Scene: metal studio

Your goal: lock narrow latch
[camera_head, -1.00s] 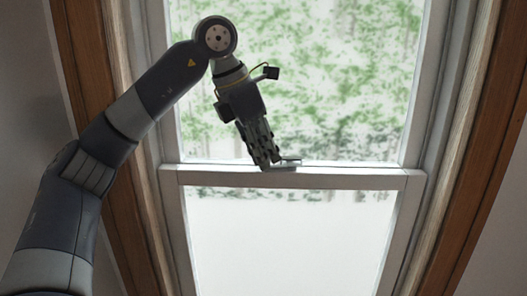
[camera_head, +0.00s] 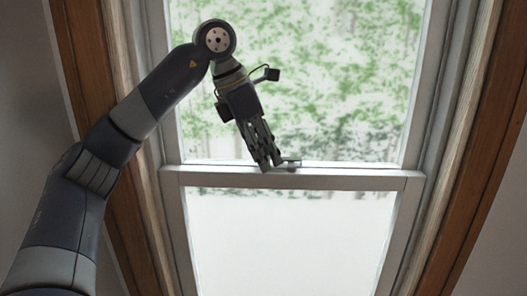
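The small grey latch (camera_head: 289,161) sits on the horizontal meeting rail of the window, near its middle. Its right part sticks out to the right of my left gripper. My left gripper (camera_head: 270,165) comes down from above, with its fingertips at the latch's left side, at the rail. The fingers look slightly apart, with no object seen between them. Whether the fingertips touch the latch is too small to tell. The fingers hide the left part of the latch. My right gripper is not in view.
The white window rail (camera_head: 350,177) runs across between the upper and lower panes. Wooden trim (camera_head: 478,150) frames the window on both sides. The rail to the right of the latch is clear.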

